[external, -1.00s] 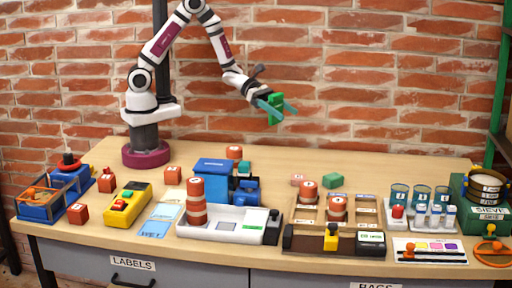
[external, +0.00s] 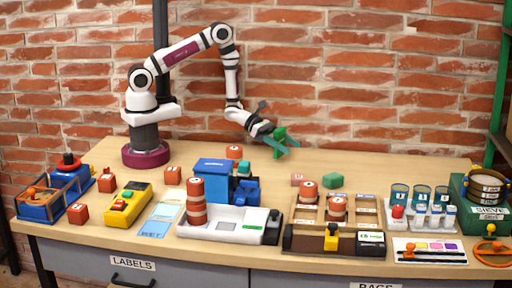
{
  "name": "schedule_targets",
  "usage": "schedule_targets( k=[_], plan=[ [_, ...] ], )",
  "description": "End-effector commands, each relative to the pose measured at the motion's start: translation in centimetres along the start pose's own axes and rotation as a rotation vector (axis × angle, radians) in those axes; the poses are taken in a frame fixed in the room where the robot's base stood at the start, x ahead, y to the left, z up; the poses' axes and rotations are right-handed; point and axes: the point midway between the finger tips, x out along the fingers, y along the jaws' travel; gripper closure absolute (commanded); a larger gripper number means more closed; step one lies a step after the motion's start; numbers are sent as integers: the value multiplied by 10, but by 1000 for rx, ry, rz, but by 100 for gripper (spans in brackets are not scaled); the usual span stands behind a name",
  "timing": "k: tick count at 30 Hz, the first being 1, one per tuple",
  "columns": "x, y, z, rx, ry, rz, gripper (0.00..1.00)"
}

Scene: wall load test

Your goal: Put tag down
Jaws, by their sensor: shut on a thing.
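My gripper (external: 281,145), with teal fingers, is shut on a small green piece (external: 279,135), which appears to be the tag. It holds the piece in the air above the back middle of the table, in front of the brick wall. The piece is clear of the things below it. Its face and any marking on it are too small to read.
Below stand a red block (external: 234,152), a blue box-like unit (external: 213,170) and a white tray (external: 250,222) with a red stack (external: 196,203). A wooden rack (external: 305,228) and a green block (external: 333,180) are to the right.

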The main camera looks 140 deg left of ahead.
Motion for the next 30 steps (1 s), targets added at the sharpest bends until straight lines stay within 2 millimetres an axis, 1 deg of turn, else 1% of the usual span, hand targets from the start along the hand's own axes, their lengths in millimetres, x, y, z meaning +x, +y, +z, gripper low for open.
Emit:
schedule_targets(
  k=[1, 3, 13, 14, 15, 18, 26, 29, 30],
  plan=[
    [2, 0, -8, -1, 1, -1, 82],
    [4, 0, -12, 1, 0, -1, 82],
    [6, 0, -15, 1, -1, -1, 82],
    [6, 0, -15, 1, -1, -1, 23],
    [6, 0, -15, 1, -1, -1, 16],
    [5, 0, -14, 1, -1, -1, 0],
    [4, 0, -12, 2, -1, -1, 0],
    [-10, 2, -12, -2, 0, 4, 0],
    [-18, 1, -12, -2, 0, 4, 0]
  ],
)
